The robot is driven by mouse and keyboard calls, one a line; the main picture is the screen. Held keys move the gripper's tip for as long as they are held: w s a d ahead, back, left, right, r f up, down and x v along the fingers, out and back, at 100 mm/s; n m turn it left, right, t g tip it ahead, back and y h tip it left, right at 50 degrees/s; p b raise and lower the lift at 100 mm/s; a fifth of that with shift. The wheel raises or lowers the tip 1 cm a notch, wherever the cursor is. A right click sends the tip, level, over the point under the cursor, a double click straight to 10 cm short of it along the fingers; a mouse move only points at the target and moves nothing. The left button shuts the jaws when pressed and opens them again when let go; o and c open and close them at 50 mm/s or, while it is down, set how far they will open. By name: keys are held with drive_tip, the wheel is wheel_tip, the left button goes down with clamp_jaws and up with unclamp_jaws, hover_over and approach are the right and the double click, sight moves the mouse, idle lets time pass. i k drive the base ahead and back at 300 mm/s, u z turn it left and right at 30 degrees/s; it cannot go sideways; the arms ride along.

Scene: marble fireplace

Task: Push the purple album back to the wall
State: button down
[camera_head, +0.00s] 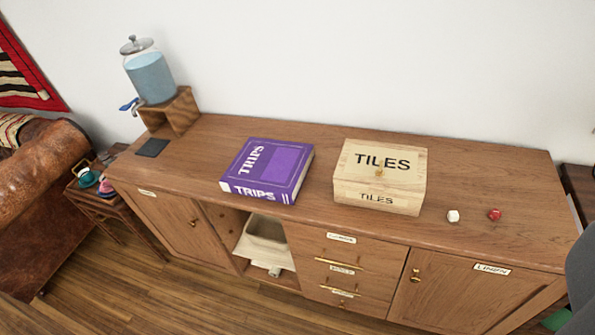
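The purple album (268,171), marked TRIPS on its cover and spine, lies flat on the wooden sideboard (330,222). Its spine faces the front and sits close to the sideboard's front edge. A strip of bare sideboard top lies between the album's back edge and the white wall (330,65). My gripper does not show in this view. A dark grey rounded shape is cut off at the right edge, and I cannot tell what it is.
A wooden TILES box (380,177) stands right of the album, with a narrow gap. A white die (453,216) and a red die (495,214) lie further right. A dark square (152,148) and a water dispenser (150,74) on a wooden stand (172,112) are at left.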

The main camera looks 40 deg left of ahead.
sight(276, 170)
drive_tip(key=u, duration=0.25)
drive_tip(key=i, duration=1.3)
drive_tip(key=u, duration=0.9)
